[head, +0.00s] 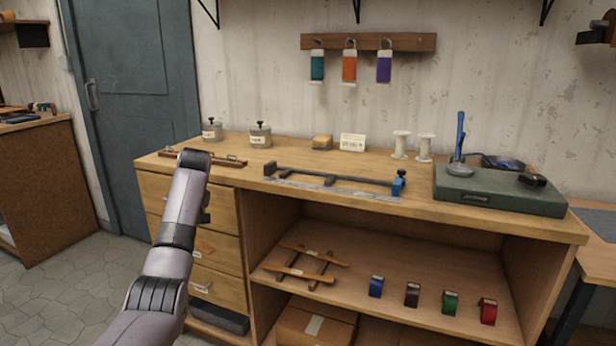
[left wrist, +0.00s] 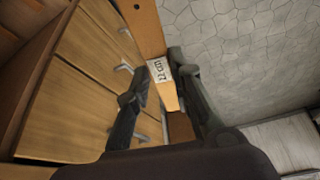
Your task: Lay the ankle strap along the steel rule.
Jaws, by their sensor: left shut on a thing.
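My left gripper (left wrist: 158,88) is shut on a tan-orange strip, which appears to be the ankle strap (left wrist: 150,35). A white printed label sits on it between the fingers. In the head view my arm hides most of the gripper, in front of the drawers. The steel rule (head: 330,188) lies along the bench's front edge, beside a dark bar frame (head: 330,178) with a blue clamp end. The gripper is left of the rule and below bench-top height. My right gripper is not in view.
The wooden bench (head: 225,178) carries two lidded jars, white spools and a green block (head: 500,190) with a blue-handled tool. A wooden strip (head: 222,161) lies at its left. The shelf below holds a wooden rack (head: 305,263) and several small coloured items. Bench front-middle is mostly taken by the frame.

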